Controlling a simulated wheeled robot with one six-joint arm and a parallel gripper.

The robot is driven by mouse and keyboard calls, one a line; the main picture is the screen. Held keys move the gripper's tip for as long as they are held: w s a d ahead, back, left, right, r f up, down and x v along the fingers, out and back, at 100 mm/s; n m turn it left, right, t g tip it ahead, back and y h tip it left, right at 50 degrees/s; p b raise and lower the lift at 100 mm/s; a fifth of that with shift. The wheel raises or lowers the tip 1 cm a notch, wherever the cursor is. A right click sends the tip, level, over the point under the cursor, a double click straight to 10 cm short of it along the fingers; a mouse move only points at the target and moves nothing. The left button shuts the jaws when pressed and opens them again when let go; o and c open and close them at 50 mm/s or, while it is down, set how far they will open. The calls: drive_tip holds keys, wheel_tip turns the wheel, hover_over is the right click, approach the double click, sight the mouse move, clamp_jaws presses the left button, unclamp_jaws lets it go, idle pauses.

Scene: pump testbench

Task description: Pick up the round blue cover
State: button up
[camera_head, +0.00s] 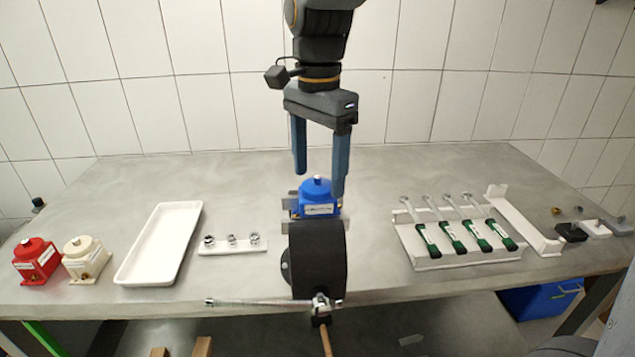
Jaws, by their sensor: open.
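The round blue cover (316,186) sits on top of a blue pump body (318,208) with a pale label on its front. The pump stands upright in a fixture at the middle of the table. My gripper (319,184) points down with its two blue-grey fingers spread apart, one near each side of the cover. The fingers appear open and hold nothing. The right fingertip hangs lower in the picture and overlaps the pump's right edge. I cannot tell whether either finger touches the cover or how far in depth they are from it.
Red (36,262) and cream (86,260) pumps, a white tray (160,244) and fittings (232,245) lie left. Green-handled tools (451,236) lie right. A tiled wall closes the back.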

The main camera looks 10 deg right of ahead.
drive_tip(key=shift+f, duration=0.4)
drive_tip(key=c, duration=1.2)
drive_tip(key=shift+r, duration=0.1)
